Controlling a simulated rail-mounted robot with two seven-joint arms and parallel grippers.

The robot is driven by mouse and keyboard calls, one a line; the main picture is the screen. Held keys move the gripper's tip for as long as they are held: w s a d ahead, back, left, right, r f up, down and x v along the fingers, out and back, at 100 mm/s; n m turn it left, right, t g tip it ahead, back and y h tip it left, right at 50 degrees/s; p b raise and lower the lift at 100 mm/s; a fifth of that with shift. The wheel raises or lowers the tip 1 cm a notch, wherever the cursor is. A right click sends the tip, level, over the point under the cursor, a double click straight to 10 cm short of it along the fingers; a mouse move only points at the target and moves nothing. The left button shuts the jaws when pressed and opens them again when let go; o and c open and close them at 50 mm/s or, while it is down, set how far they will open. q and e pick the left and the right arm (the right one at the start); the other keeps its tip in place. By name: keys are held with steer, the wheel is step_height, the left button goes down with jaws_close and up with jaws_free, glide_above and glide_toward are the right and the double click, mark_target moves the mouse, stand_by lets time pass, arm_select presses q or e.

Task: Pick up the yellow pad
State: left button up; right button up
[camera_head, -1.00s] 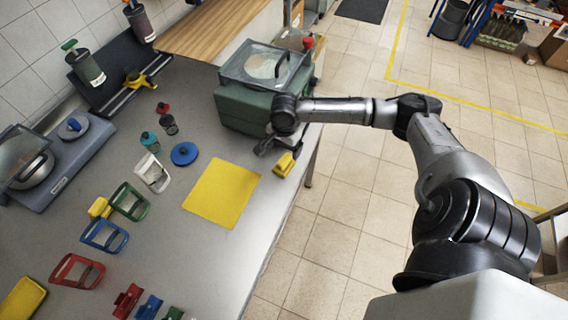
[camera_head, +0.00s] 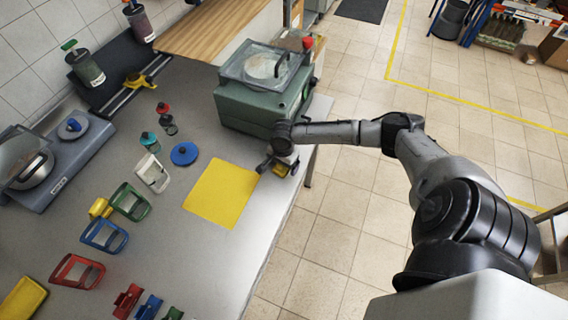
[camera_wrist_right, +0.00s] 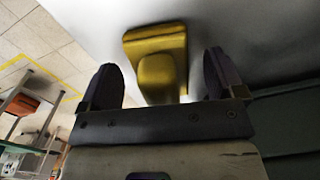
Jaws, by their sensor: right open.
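The yellow pad (camera_head: 281,171) is a small block with a raised grip, on the grey bench near its right edge, beside the yellow square sheet. In the head view my right gripper (camera_head: 279,166) is over it and partly hides it. In the right wrist view the pad's flat part (camera_wrist_right: 156,43) lies just beyond the fingers. Its rounded grip stands between the two fingers of my right gripper (camera_wrist_right: 162,80), with a gap on each side. The right gripper is open and holds nothing. My left gripper is not in view.
The yellow sheet (camera_head: 221,194) lies flat left of the pad. A green box-shaped machine (camera_head: 246,108) stands close behind. A blue disc (camera_head: 184,153), a white frame (camera_head: 152,173) and a green frame (camera_head: 130,202) are further left. The bench's right edge is close to the pad.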

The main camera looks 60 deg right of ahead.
steer(key=shift+f, duration=0.15)
steer(key=shift+c, duration=0.4)
steer(key=shift+c, duration=0.7)
steer(key=c, duration=0.8)
steer(key=shift+r, duration=0.7)
step_height(320, 180, up, 3)
steer(key=shift+f, duration=0.1)
steer(key=s+d+r+p, duration=0.1)
steer(key=s+d+r, duration=0.2)
steer(key=s+r, duration=0.4)
steer(key=shift+s+p, duration=0.3)
steer(key=shift+s, duration=1.85)
